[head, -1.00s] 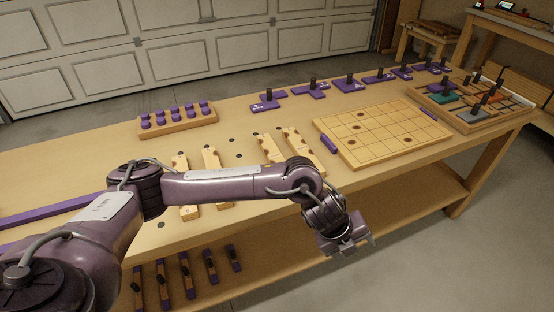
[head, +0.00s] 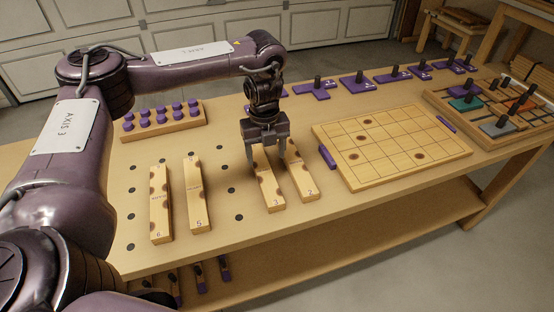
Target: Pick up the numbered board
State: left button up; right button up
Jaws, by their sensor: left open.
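Several narrow wooden boards with dark round marks lie on the bench, each with a number at its near end: board 6 (head: 160,205) and board 5 (head: 197,195) to the left, board 3 (head: 269,193) and board 2 (head: 303,178) to the right. My left gripper (head: 268,158) points down over board 3, with its fingers open. One finger shows left of board 3 and the other near the gap to board 2. I cannot tell whether they touch the wood. The gripper hides the far end of board 3. My right gripper is out of view.
A gridded wooden board (head: 392,172) lies to the right, with purple handles on its sides. A rack of purple knobs (head: 163,124) stands behind the boards. Purple pieces with black pegs (head: 361,86) line the back. A compartment tray (head: 450,116) sits at far right.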

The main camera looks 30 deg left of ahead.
aim_at(264, 170)
pick_arm(q)
jog(key=shift+w+a+f, duration=0.1)
jog(key=shift+a+f, duration=0.05)
jog(key=shift+f, duration=0.1)
jog(key=f, duration=0.1)
jog(key=s+f+b, duration=0.1)
jog(key=f, duration=0.1)
jog(key=shift+a+f, duration=0.2)
jog(key=shift+w+a+f, duration=0.1)
jog(key=shift+w+f, duration=0.05)
jog(key=shift+f, duration=0.45)
jog(key=shift+w+f, duration=0.1)
jog(key=shift+f, duration=0.9)
jog(key=c, duration=1)
jog(key=shift+c, duration=0.8)
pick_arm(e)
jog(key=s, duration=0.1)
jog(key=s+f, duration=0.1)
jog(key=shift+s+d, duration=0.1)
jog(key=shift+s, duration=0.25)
pick_arm(q)
jog(key=shift+r, duration=0.1)
